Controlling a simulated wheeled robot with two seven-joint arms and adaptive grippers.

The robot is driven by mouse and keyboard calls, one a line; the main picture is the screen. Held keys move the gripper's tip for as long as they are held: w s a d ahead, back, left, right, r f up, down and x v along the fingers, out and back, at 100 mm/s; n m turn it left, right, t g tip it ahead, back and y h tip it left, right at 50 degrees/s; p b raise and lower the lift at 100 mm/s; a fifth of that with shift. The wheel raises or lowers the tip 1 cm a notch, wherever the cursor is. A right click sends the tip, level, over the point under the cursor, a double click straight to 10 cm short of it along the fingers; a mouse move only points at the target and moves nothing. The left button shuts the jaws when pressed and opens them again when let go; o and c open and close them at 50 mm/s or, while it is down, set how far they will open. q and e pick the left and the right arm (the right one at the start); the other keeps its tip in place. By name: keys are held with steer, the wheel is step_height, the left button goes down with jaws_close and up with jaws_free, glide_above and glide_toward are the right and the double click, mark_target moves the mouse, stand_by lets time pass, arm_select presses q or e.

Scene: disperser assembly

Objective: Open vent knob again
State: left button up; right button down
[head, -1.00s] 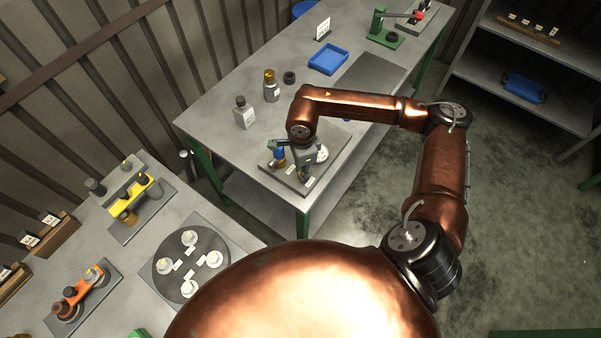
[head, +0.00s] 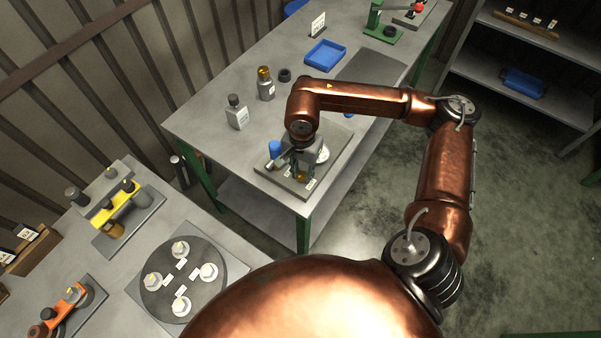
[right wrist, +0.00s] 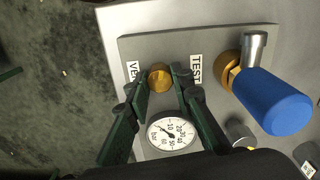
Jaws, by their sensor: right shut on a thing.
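The brass vent knob (right wrist: 160,78) stands on a grey plate (right wrist: 135,48), between a partly hidden label starting "VE" (right wrist: 132,70) and a "TEST" label (right wrist: 195,69). My right gripper (right wrist: 160,76) is shut on the knob, with one dark green finger on each side. In the head view my right gripper (head: 302,163) points down over the plate (head: 268,166) at the near end of the bench; its wrist hides part of the fixture. A round white gauge (right wrist: 172,134) sits beside the fingers. My left gripper is not in view.
A blue-handled valve (right wrist: 270,100) stands close right of the gripper in the wrist view. A round plate (head: 150,300) with several white fittings lies on the other bench.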

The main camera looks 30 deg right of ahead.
mark_target(302, 174)
steer(key=shift+n, duration=0.3)
stand_by(0.4)
steer(key=c, duration=1.7)
jaws_free()
step_height(302, 174, up, 12)
steer(key=shift+r, duration=0.1)
